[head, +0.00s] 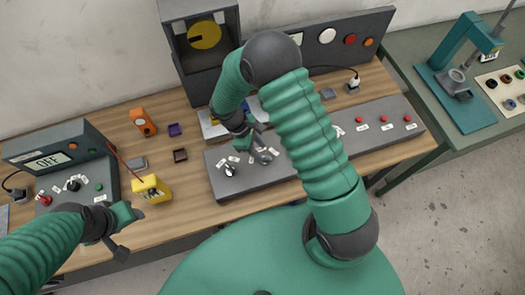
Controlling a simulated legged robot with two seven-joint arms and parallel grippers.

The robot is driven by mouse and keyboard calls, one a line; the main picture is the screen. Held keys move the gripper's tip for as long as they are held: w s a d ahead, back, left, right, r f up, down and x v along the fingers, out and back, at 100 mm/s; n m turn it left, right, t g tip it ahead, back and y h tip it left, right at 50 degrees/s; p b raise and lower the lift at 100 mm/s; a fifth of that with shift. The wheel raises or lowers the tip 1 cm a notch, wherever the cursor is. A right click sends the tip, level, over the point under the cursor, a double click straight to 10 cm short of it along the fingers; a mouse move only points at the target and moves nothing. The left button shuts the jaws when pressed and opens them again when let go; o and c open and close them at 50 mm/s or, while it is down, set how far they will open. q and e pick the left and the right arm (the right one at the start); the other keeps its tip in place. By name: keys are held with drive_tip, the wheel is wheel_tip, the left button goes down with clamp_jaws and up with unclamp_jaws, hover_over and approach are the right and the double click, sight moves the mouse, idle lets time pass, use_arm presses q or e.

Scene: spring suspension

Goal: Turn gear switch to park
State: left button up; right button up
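A long grey control panel (285,172) lies on the wooden table in front of me. At its left end is a small dark knob with a white mark (229,170), with small white labels around it; it looks like the gear switch, but the labels are too small to read. My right gripper (254,149) reaches down over the panel's left part, just right of and behind this knob. Its fingers look spread, with nothing seen between them. My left gripper (127,232) is open and empty above the table's front edge at the left. My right arm hides the panel's middle.
A grey box with an OFF display (48,160) stands at the left. A yellow device (151,189) and an orange one (142,121) stand near it. A dark cabinet (182,55) is behind. Red buttons (383,118) line the panel's right part.

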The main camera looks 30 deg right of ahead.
sight(264, 156)
drive_tip(key=shift+x, duration=1.85)
drive_tip(key=shift+s+a, duration=0.15)
drive_tip(key=shift+s, duration=0.05)
drive_tip(key=shift+w, duration=0.1)
clamp_jaws()
